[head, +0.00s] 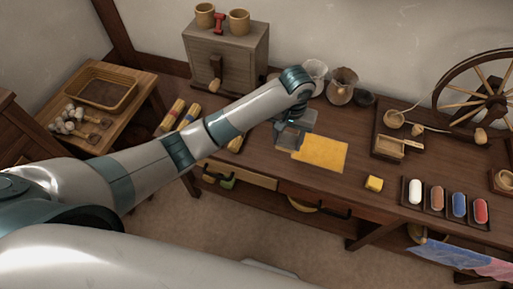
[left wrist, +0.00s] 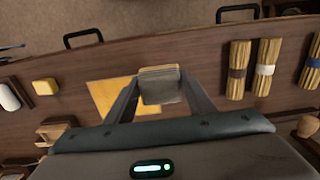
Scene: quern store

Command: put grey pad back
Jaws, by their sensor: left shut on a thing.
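My left gripper (head: 289,140) is over the left end of a yellow cloth (head: 322,153) on the bench. In the left wrist view its fingers (left wrist: 160,98) are shut on the grey pad (left wrist: 161,90), a small block with a tan layer along one edge. Whether the pad touches the cloth or hangs just above it I cannot tell. The holder (head: 437,199) between white and blue looks brown and bare. My right gripper is out of view.
A yellow block (head: 374,183) lies between the cloth and the holders. A wooden tray (head: 386,146) with a scoop and a spinning wheel (head: 480,92) stand behind. Jars (head: 341,85) stand at the back. Tied bundles (head: 173,114) lie at left, near a cabinet (head: 228,55).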

